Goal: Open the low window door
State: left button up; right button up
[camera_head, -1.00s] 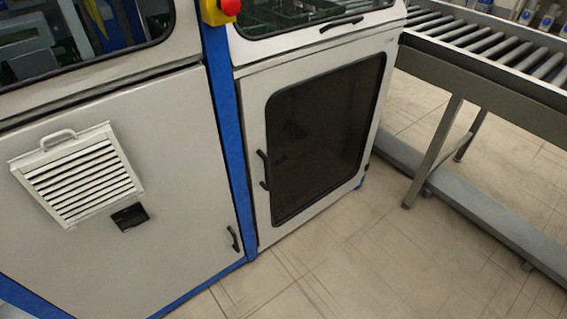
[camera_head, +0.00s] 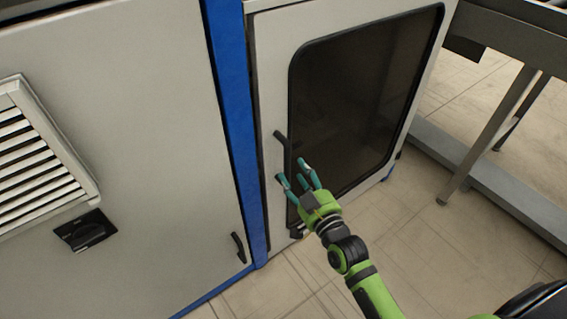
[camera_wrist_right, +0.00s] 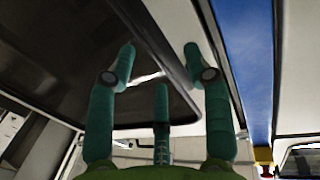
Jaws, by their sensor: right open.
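The low window door (camera_head: 268,75) is a pale panel with a large dark pane (camera_head: 360,95), and it looks shut in the head view. Its dark bar handle (camera_head: 282,141) stands upright at the pane's left edge; my fingers partly cover its lower part. My right gripper (camera_head: 292,171) has its teal fingers spread at the handle; I cannot tell if they touch it. In the right wrist view the open fingers (camera_wrist_right: 160,52) show before the dark pane (camera_wrist_right: 55,50), and the handle is not clear there. My left gripper is not in view.
A blue post (camera_head: 229,90) divides the door from a larger cabinet panel (camera_head: 150,120) with a vent (camera_head: 30,165) and a small handle (camera_head: 238,247). A conveyor's grey leg (camera_head: 490,130) and floor beam stand at the right. The tiled floor in front is clear.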

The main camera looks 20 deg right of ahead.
aim_at(289, 164)
jog(key=w, duration=0.4)
jog(key=shift+w+a+b, duration=0.3)
jog(key=shift+w+a, duration=0.1)
jog(key=shift+c, duration=0.4)
grip_shut()
